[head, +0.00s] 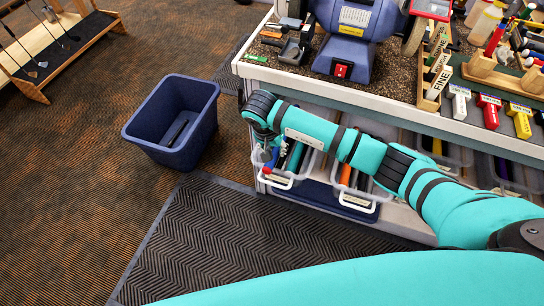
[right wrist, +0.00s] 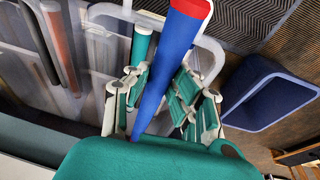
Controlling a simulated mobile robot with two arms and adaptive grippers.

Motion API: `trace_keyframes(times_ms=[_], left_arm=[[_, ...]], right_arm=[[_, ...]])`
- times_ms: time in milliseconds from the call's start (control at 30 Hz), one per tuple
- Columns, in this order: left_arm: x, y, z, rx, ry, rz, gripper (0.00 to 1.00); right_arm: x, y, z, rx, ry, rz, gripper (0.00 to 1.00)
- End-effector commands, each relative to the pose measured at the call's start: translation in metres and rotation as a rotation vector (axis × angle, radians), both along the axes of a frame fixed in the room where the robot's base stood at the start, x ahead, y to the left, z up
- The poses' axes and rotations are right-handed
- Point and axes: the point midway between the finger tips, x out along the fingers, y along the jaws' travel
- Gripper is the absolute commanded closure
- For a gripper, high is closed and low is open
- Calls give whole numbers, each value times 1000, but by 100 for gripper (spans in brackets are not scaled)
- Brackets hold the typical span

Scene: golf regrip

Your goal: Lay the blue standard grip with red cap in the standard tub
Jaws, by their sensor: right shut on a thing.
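My right gripper (head: 268,143) is shut on the blue grip with red cap (right wrist: 168,65), which lies between its fingers (right wrist: 160,88) in the right wrist view. The red cap (right wrist: 192,7) points away from the gripper. In the head view the blue grip (head: 273,158) hangs tilted at the left end of the shelf, beside a clear tub with a white handle (head: 276,184) holding green and dark grips. A second clear tub (head: 356,206) to its right holds orange and black grips. No tub label is readable, so I cannot tell which is standard. My left gripper is out of view.
A blue bin (head: 142,134) with a dark item inside stands on the carpet left of the shelf. The workbench top (head: 300,76) with a grinder (head: 352,40) overhangs the tubs. More tubs sit further right under the bench, partly behind my right arm.

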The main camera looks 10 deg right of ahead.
Motion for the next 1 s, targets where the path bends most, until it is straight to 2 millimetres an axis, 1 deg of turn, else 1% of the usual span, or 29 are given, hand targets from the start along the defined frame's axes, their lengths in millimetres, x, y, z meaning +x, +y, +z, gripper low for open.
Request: trace_keyframes(times_ms=[33,500,600,800,1000], left_arm=[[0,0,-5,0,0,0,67],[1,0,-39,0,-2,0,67],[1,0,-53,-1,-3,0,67],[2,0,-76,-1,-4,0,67],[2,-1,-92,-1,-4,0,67]], right_arm=[[6,-4,-2,0,0,-2,100],[61,-40,-3,2,0,-2,100],[60,-41,-20,-2,3,3,100],[60,-41,-47,-1,1,2,100],[60,-41,-67,0,1,2,100]])
